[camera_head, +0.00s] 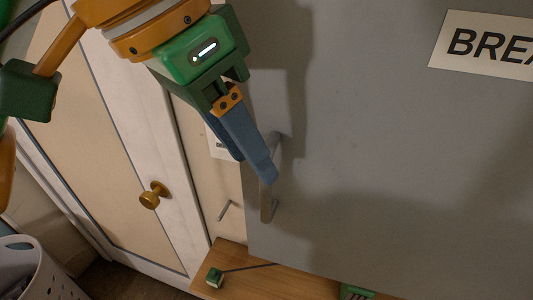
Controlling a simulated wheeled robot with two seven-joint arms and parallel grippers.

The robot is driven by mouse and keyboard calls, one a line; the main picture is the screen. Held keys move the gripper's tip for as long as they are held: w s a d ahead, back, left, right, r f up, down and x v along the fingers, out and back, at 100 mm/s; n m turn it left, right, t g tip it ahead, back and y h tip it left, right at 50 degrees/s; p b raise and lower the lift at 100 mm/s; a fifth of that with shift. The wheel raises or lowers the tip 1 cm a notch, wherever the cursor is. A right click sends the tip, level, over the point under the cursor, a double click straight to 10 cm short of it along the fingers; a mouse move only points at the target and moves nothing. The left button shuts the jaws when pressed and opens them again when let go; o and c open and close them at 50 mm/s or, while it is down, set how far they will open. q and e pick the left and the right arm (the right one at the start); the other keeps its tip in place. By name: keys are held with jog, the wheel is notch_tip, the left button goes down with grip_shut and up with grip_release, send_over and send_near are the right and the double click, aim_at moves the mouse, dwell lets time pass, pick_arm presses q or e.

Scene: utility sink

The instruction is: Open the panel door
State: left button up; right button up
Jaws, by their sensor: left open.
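The panel door (370,150) is a large flat grey surface filling the right of the head view, with a sign (490,45) reading "BREA" at its upper right, cut off by the frame. A grey handle (268,203) stands out near its lower left edge. My left gripper (262,172) reaches down from the top, its blue fingers at the upper part of the handle. The fingers overlap the handle in the picture; I cannot tell whether they touch it. The door looks closed or nearly so. My right gripper is not in view.
A cream door with a brass knob (153,195) stands at the left. A white perforated basket (40,270) is at the lower left. A wooden ledge (245,270) with a small green block (214,277) lies below the panel.

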aim_at(261, 188)
pick_arm(q)
jog(key=f, duration=0.1)
jog(key=f+b, duration=0.1)
jog(key=s+d+f, duration=0.1)
jog(key=shift+s+f, duration=0.1)
jog(key=shift+f, duration=0.25)
jog(key=shift+w+d+f+y, duration=0.2)
jog(key=shift+w+f, duration=0.1)
jog(key=shift+f, duration=0.2)
jog(key=shift+w+d+f+y, duration=0.15)
jog(key=shift+w+f, duration=0.1)
jog(key=shift+f, duration=0.25)
jog(key=shift+w+d+f, duration=0.1)
jog(key=shift+w+f, duration=0.1)
jog(key=shift+w, duration=0.05)
jog(key=shift+s, duration=0.2)
jog(key=c, duration=0.3)
grip_shut()
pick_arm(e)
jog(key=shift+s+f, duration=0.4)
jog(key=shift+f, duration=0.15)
